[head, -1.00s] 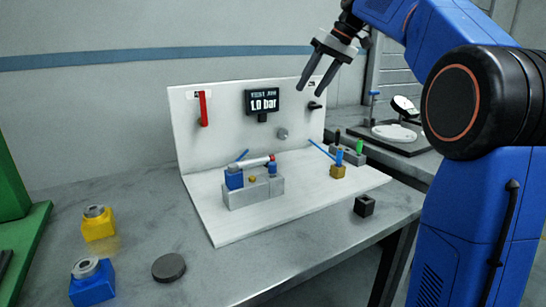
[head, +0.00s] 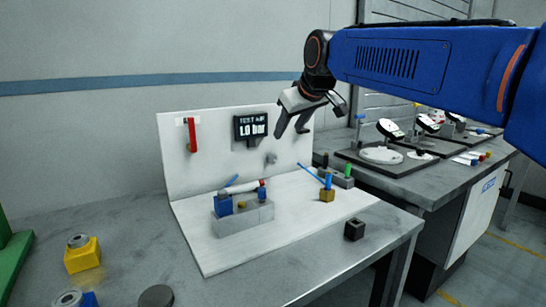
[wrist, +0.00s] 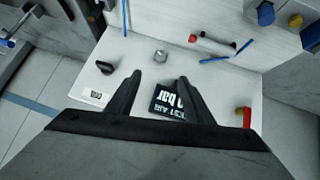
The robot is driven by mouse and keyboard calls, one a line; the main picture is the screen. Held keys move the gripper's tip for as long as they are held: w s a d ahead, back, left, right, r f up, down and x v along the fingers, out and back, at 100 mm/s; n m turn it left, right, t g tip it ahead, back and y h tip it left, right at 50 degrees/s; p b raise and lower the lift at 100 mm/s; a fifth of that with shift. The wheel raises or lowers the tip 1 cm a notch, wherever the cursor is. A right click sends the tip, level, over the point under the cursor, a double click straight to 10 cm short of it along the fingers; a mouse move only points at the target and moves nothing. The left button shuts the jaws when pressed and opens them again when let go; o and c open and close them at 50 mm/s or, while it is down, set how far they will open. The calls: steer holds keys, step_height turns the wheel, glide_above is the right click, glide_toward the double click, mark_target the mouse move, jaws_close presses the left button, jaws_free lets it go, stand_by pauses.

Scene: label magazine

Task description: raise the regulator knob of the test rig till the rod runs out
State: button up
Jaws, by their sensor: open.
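The test rig is a white back panel and base plate (head: 232,258). Its display (head: 250,128) reads 1.0 bar. Below it is a small grey knob (head: 271,158), which the wrist view shows as a faceted grey knob (wrist: 160,57). A cylinder (head: 245,189) with a white body and red end lies on a grey block; no rod can be made out running from it. My gripper (head: 291,131) is open and empty in front of the panel, right of the display. In the wrist view its fingertips (wrist: 159,78) point toward the knob, apart from it.
A red lever (head: 192,136) hangs at the panel's left. A black handle (wrist: 104,67) sits beside the knob in the wrist view. A yellow fitting (head: 83,255), dark disc (head: 156,296) and black block (head: 354,230) stand on the bench. Blue tubes rise near the cylinder.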

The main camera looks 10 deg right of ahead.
glide_toward(273, 156)
steer(key=x, duration=0.9)
steer(key=shift+f, duration=0.1)
steer(key=c, duration=1)
steer(key=shift+c, duration=0.2)
